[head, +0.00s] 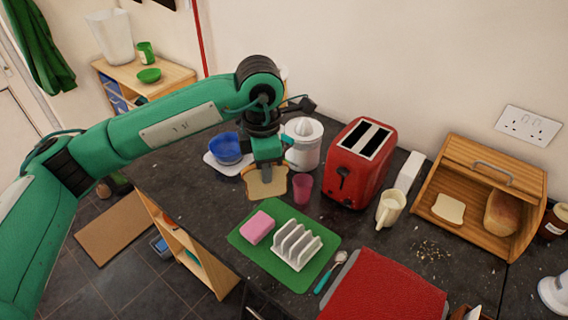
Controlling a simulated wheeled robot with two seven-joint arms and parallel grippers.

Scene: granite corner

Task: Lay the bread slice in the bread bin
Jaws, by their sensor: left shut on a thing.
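My left gripper (266,165) comes in from the left and points down over the dark worktop. It is shut on a bread slice (265,184), which hangs upright below it, left of a small pink cup (303,188). The wooden bread bin (465,222) stands open at the right of the worktop. Another bread slice (449,209) lies in its left part, and a brown loaf (502,213) sits in its right part. The gripper's fingertips are partly hidden. My right gripper is not in view.
A red toaster (350,185), a white block (410,171) and a cream mug (390,208) stand between the slice and the bin. A green mat (243,243) holds a white rack (296,247) and pink sponge (257,228). A white juicer (303,150) stands behind. A red cloth (385,290) lies in front.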

